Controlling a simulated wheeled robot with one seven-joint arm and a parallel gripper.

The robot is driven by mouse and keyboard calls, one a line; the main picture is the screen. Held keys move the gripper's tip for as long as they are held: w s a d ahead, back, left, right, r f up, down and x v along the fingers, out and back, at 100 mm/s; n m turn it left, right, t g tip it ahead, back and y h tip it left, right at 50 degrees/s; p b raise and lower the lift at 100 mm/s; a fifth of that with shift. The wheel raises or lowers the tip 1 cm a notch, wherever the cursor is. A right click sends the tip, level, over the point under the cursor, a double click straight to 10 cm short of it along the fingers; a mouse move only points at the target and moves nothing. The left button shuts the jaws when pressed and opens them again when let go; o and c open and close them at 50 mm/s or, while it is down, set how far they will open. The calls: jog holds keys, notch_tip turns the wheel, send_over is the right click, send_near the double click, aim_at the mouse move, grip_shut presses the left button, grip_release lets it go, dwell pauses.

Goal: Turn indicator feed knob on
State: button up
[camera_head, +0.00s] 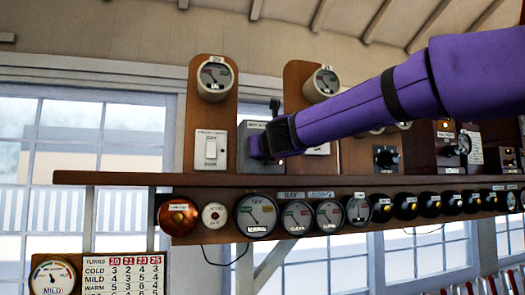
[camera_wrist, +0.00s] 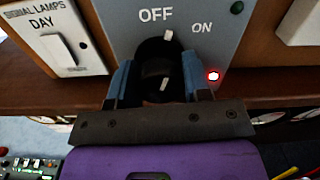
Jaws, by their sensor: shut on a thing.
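A black knob (camera_wrist: 160,64) sits on a grey box face (camera_wrist: 218,50) marked OFF and ON in the wrist view. Its white mark points up and slightly right, close to OFF and short of ON. My gripper (camera_wrist: 157,78) has its blue fingers on both sides of the knob, shut on it. A red lamp (camera_wrist: 213,76) glows at the right of the face; a green lamp (camera_wrist: 237,7) above it looks unlit. In the head view my gripper (camera_head: 268,142) hides the knob on the grey box (camera_head: 245,155). The box's name label is not readable.
A white switch marked SIGNAL LAMPS DAY (camera_wrist: 60,42) is left of the box. The wooden shelf (camera_head: 130,178) runs below, with several gauges and black round fittings under it. More instruments (camera_head: 386,157) stand to the right, behind my purple arm.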

dwell(0.3)
jog(key=shift+m, duration=3.1)
jog(key=o, duration=1.5)
jog(key=shift+s, duration=0.1)
jog(key=shift+v, duration=2.95)
